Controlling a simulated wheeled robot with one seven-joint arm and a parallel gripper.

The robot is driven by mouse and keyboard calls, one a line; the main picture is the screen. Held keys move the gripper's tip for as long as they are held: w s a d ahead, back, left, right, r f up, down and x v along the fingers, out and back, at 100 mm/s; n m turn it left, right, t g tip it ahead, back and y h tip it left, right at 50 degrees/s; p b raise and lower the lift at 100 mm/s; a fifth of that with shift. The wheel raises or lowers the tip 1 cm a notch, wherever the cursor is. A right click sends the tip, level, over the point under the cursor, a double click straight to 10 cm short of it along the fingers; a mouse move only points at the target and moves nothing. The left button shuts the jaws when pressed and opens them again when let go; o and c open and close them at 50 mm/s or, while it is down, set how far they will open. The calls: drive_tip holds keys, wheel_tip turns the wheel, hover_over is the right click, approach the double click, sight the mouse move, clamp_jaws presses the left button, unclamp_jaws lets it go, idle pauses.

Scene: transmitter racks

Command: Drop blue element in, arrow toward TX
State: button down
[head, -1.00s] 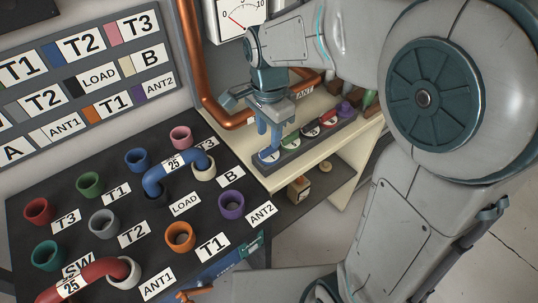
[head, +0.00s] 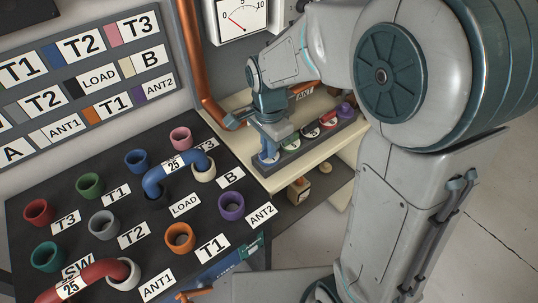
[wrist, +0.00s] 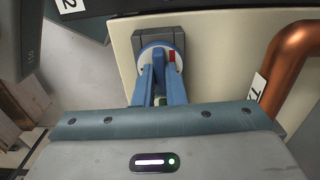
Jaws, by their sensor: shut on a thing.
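The blue element (head: 267,159) is at the near-left end of a dark element rack (head: 292,154) on the cream shelf. In the wrist view the element (wrist: 158,53) shows a round pale face with a red mark and a blue rim. My gripper (head: 269,154) points down and is shut on the element; its blue fingers also show in the wrist view (wrist: 159,88). The element still appears seated in the rack, and I cannot make out its arrow. The meter (head: 241,17) stands behind. An ANT label (head: 304,92) is partly visible; my arm hides the area around it.
Other elements, including green (head: 289,141), red (head: 328,119) and purple (head: 345,109), stand along the rack. A copper pipe (head: 205,85) runs beside the meter; one also shows in the wrist view (wrist: 289,62). A patch panel (head: 120,215) with blue and red links fills the left foreground.

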drive_tip(key=shift+r, duration=0.5)
drive_tip(key=r, duration=0.3)
drive_tip(key=shift+d+r, duration=0.35)
drive_tip(key=shift+d, duration=0.05)
drive_tip(key=d+r, duration=0.6)
drive_tip(key=d, duration=0.5)
drive_tip(key=shift+w+r, duration=0.2)
drive_tip(key=shift+w, duration=0.1)
